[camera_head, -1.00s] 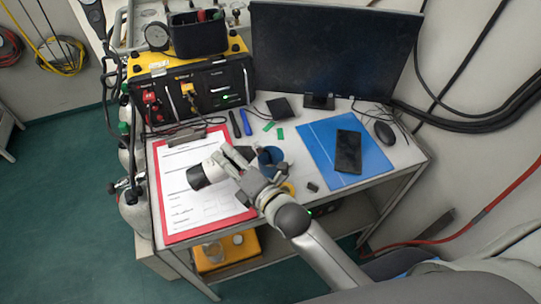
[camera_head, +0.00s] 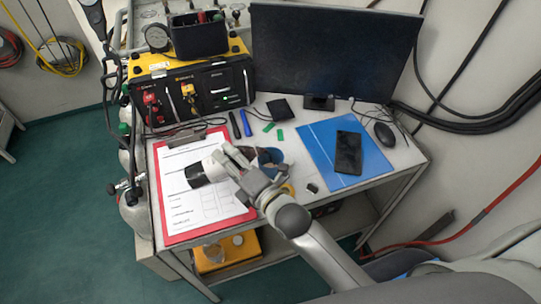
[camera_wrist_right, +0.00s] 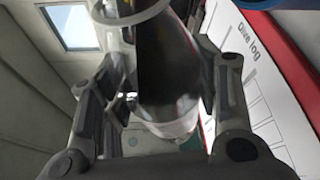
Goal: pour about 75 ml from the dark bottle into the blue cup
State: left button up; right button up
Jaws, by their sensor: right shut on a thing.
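The dark bottle (camera_head: 196,176), with a white band, is tipped nearly on its side above the clipboard in the head view. Its black end points left and its other end points right, toward the blue cup (camera_head: 281,160). My right gripper (camera_head: 232,163) is shut around the bottle's middle. In the right wrist view the bottle (camera_wrist_right: 165,65) lies between the two fingers (camera_wrist_right: 170,100). The blue cup stands on the table just right of the gripper, partly hidden by it. The bottle's mouth and any stream are not clear. My left gripper is not in view.
A red clipboard (camera_head: 164,211) with a white sheet lies under the bottle. A blue mat (camera_head: 318,136) with a black phone (camera_head: 348,152) lies to the right. The yellow and black panel (camera_head: 205,95) and a monitor (camera_head: 333,50) stand behind. A small black item (camera_head: 313,188) lies near the front edge.

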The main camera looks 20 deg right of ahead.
jog(key=shift+a+r+m, duration=0.1)
jog(key=shift+r+m, duration=0.2)
jog(key=shift+r, duration=0.05)
dwell(0.8)
jog(key=shift+a+f+n, duration=0.25)
jog(key=shift+f+n, duration=0.1)
jog(key=shift+n, duration=0.05)
jog(key=shift+a+r+n+g+h+p, duration=0.1)
jog(key=shift+r+n+g+h+p, duration=0.15)
jog(key=shift+n+p, duration=0.75)
jog(key=shift+f, duration=0.35)
jog(key=p, duration=0.2)
jog(key=r+n+h+p, duration=0.1)
jog(key=p, duration=0.1)
jog(key=shift+d+r+g, duration=0.2)
jog(key=shift+d+g, duration=0.15)
jog(key=shift+d+r+n+p, duration=0.1)
jog(key=shift+d+n+p, duration=0.1)
jog(key=shift+n+p, duration=0.3)
